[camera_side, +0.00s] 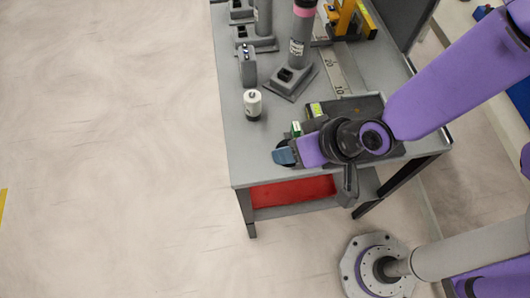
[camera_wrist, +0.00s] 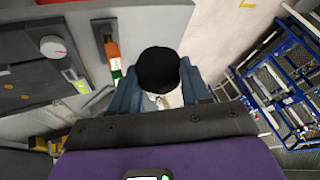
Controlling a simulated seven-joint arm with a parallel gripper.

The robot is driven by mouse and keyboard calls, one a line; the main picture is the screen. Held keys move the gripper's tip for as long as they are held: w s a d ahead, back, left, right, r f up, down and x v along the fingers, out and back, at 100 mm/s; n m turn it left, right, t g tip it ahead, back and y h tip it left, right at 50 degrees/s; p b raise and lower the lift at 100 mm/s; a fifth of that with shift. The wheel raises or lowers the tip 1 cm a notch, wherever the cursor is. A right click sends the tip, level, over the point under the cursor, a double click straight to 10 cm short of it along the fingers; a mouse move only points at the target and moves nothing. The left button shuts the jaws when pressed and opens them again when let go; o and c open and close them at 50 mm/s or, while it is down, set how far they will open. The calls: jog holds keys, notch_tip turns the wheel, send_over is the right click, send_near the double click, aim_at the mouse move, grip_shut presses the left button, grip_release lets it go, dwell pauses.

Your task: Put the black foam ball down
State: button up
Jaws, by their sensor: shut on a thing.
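The black foam ball (camera_wrist: 159,69) sits between the fingertips of my gripper (camera_wrist: 160,85) in the wrist view. The blue-grey fingers are shut on it from both sides. In the side view my gripper (camera_side: 285,156) is over the front left part of the grey table (camera_side: 240,165), near its edge. There the ball is mostly hidden by the fingers, and I cannot tell how high it is above the tabletop. A pale patch shows below the ball between the fingers in the wrist view; I cannot tell what it is.
A white cylinder (camera_side: 252,104) and a grey box (camera_side: 247,65) stand further back along the left edge. A dark tray-like unit (camera_side: 365,105) lies right of them. Bare tabletop lies left of my gripper.

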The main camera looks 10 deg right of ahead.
jog(key=x, duration=0.2)
jog(key=a+x, duration=0.1)
jog(key=x, duration=0.5)
jog(key=shift+a+r, duration=0.15)
jog(key=shift+a, duration=0.1)
jog(key=shift+a+f, duration=0.1)
jog(key=shift+f, duration=1.5)
jog(key=o, duration=0.8)
jog(key=shift+f, duration=0.1)
jog(key=shift+w, duration=0.1)
jog(key=v, duration=1)
jog(key=shift+r, duration=0.35)
jog(key=shift+v, duration=0.9)
